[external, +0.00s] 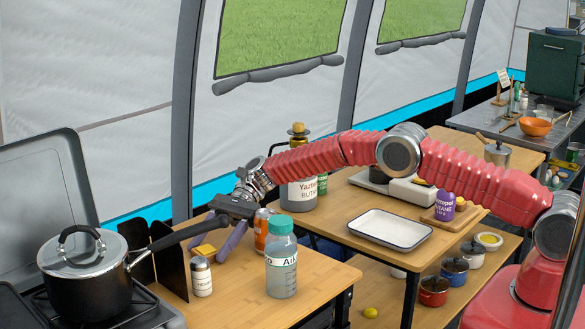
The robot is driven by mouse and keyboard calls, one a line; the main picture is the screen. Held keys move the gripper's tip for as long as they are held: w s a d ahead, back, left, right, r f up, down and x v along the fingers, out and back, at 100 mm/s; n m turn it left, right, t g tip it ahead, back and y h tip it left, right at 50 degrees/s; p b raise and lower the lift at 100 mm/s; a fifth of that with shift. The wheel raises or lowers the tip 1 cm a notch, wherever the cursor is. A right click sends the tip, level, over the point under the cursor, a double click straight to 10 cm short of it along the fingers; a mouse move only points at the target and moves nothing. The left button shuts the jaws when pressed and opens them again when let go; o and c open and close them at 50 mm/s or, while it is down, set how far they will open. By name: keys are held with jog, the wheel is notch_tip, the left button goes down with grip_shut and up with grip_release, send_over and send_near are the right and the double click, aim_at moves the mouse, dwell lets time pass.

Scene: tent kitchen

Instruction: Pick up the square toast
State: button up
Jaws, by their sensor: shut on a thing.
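The square toast (204,251) is a small orange-yellow piece at the left end of the near wooden table. My gripper (212,244) reaches down to it from the upper right, its purple-grey fingers shut on the toast. The far finger is partly hidden behind the pot's handle. I cannot tell whether the toast touches the tabletop or is slightly above it.
A lidded black pot (88,285) stands on the stove, its long handle passing close to my gripper. A white-labelled shaker (201,277), a teal-capped bottle (281,262) and an orange can (263,232) stand nearby. A white tray (390,230) lies on the farther table.

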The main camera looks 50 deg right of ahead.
aim_at(211, 246)
jog(key=shift+r, duration=0.15)
notch_tip(211, 246, up, 10)
dwell(0.5)
